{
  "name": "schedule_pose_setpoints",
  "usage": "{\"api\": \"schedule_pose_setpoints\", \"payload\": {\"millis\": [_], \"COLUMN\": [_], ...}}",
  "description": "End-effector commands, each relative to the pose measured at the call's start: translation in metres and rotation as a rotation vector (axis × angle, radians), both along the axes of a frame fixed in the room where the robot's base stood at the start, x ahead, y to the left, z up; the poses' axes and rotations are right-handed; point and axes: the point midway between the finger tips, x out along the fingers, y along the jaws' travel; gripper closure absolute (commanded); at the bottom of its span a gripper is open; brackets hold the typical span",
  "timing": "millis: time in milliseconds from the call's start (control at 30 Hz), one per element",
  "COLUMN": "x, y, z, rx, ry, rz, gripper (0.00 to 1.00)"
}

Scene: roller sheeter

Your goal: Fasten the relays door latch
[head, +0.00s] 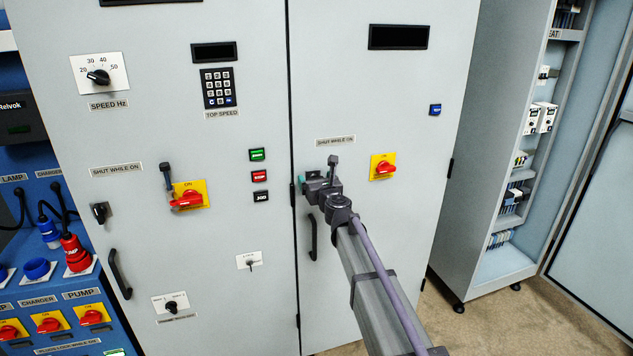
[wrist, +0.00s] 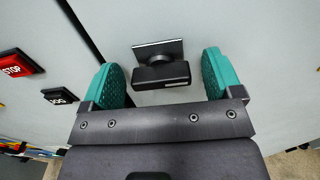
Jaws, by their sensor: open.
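A black latch handle (wrist: 162,74) on a small pale-edged plate shows in the wrist view, on a grey door beside a dark vertical seam. The handle's bar lies crosswise in that view. My gripper (wrist: 162,68) is open, with one teal finger pad on each side of the handle and a gap on both sides. In the head view my gripper (head: 312,181) is at the left edge of the right-hand grey door (head: 400,120), below a "SHUT WHILE ON" label. There my gripper hides the latch. No label naming this door is readable.
A black pull handle (head: 313,237) is just below my gripper. A red rotary switch (head: 384,168) is to the right. STOP (head: 259,176) and JOG (head: 261,196) buttons are left of the seam. The left door has its own latch (head: 101,212). An open cabinet (head: 510,150) stands far right.

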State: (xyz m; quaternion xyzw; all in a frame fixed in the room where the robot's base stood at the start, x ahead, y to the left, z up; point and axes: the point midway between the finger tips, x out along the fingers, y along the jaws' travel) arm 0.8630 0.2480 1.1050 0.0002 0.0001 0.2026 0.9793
Motion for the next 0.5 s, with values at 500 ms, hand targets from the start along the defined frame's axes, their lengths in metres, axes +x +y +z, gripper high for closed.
{"api": "schedule_pose_setpoints", "payload": {"millis": [500], "x": [-0.0008], "y": [-0.0004], "z": [0.0], "rx": [0.0], "ry": [0.0], "rz": [0.0], "gripper": [0.54]}}
